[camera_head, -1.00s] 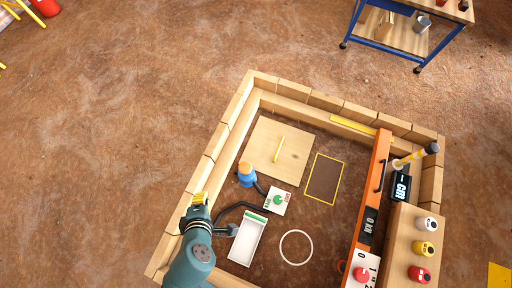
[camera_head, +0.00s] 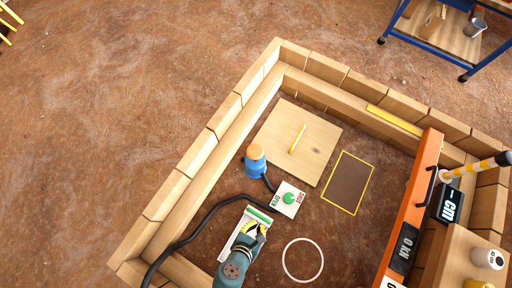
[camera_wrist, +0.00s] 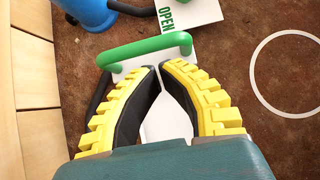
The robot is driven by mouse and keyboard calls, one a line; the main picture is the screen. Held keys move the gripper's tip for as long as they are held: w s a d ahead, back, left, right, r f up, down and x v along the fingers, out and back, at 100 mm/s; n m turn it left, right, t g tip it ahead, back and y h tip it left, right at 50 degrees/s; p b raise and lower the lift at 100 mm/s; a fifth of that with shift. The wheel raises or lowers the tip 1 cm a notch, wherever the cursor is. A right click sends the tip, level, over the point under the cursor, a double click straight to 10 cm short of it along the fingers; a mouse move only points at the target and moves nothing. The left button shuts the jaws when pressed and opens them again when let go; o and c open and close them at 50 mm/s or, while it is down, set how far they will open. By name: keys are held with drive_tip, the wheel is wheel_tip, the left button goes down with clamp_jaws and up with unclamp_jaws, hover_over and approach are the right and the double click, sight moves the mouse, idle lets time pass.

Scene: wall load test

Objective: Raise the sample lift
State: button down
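Which thing is the sample lift, I cannot tell for certain. A white tray-like unit (camera_head: 233,239) with a green bar handle (camera_head: 259,214) lies on the pit floor. In the wrist view the green handle (camera_wrist: 145,50) stands just beyond my fingertips, with no grip on it visible. My gripper (camera_head: 255,227) is above the white unit, and its yellow-backed fingers (camera_wrist: 160,66) have their tips nearly together and hold nothing visible. A blue cylinder with an orange top (camera_head: 256,164) stands nearby.
Timber walls (camera_head: 190,150) enclose the pit. A wooden plate with a yellow bar (camera_head: 315,160), a yellow-edged dark rectangle (camera_head: 348,182) and a white ring (camera_head: 321,266) lie inside. An orange beam (camera_head: 420,183) crosses on the right. A black hose (camera_head: 185,240) runs left of the unit.

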drive_tip(key=b+x, duration=0.1)
drive_tip(key=x, duration=0.2)
drive_tip(key=shift+r, duration=0.1)
wheel_tip(320, 180, up, 21)
drive_tip(key=p, duration=2.6)
drive_tip(key=shift+a, duration=0.1)
